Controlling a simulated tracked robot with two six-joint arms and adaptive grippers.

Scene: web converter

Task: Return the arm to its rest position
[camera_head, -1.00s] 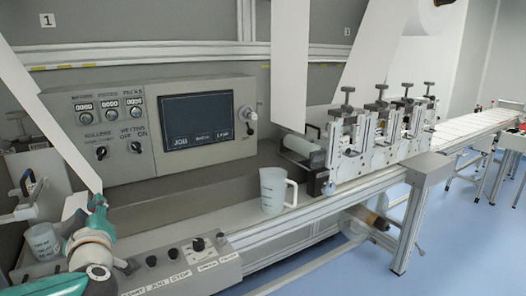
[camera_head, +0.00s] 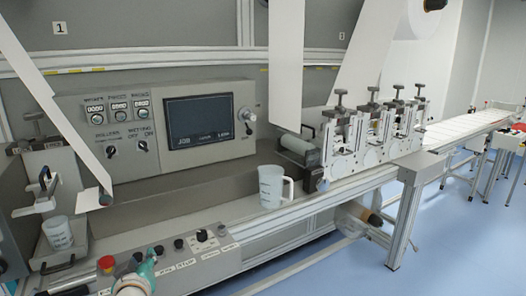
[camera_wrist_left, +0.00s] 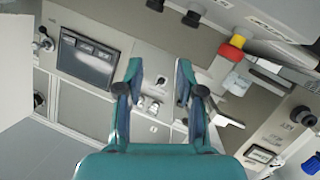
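My left arm shows at the bottom edge of the head view, with its teal and white wrist and gripper (camera_head: 147,268) over the front of the button strip. In the left wrist view the two teal fingers of the left gripper (camera_wrist_left: 158,75) stand apart with nothing between them. It is open and empty. My right arm and gripper are in neither view.
A control panel with a dark screen (camera_head: 209,119) stands at the back. A measuring jug (camera_head: 272,187) stands on the bench and a cup (camera_head: 57,232) at the left. A red knob (camera_head: 105,263) and button strip (camera_head: 178,258) lie close to my left gripper. A white web (camera_head: 62,125) hangs at left.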

